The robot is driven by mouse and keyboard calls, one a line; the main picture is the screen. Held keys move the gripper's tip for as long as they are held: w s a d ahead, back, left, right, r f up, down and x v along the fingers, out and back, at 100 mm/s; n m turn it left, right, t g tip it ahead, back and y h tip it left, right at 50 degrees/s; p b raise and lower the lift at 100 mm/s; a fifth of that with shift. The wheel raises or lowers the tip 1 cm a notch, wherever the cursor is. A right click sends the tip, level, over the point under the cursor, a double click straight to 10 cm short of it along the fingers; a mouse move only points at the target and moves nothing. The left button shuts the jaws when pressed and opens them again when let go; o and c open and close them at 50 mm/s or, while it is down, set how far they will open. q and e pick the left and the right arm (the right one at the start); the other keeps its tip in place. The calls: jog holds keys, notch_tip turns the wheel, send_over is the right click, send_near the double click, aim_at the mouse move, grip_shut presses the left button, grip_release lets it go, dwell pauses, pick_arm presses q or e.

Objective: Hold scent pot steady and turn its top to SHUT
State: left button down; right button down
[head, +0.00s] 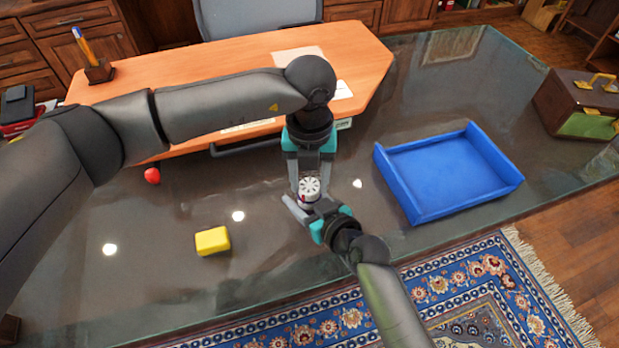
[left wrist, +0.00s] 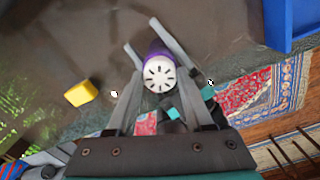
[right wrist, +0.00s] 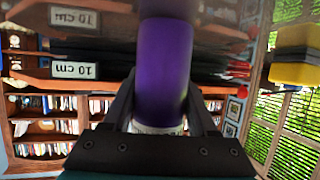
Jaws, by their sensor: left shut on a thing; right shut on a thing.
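The scent pot has a white slotted top (head: 309,187) with a small red mark near its edge; the top also shows in the left wrist view (left wrist: 159,76). Its purple body (right wrist: 165,70) fills the middle of the right wrist view. My left gripper (head: 310,181) comes down from above, its fingers on either side of the top, and appears shut on it. My right gripper (head: 306,203) reaches in from the lower right, shut on the purple body. No lettering on the pot is readable. I cannot tell whether its base touches the desk.
The pot is over the dark glossy desk (head: 265,285). A blue tray (head: 418,218) lies to the right, a yellow block (head: 212,241) to the left, and a small red object (head: 152,175) farther left. A bag (head: 585,100) stands far right.

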aim_at(309, 185)
pick_arm(q)
jog(key=shift+c, duration=1.4)
grip_release()
notch_tip(309, 185, up, 12)
pick_arm(e)
jog(key=shift+c, duration=0.5)
grip_release()
jog(key=shift+s, duration=0.1)
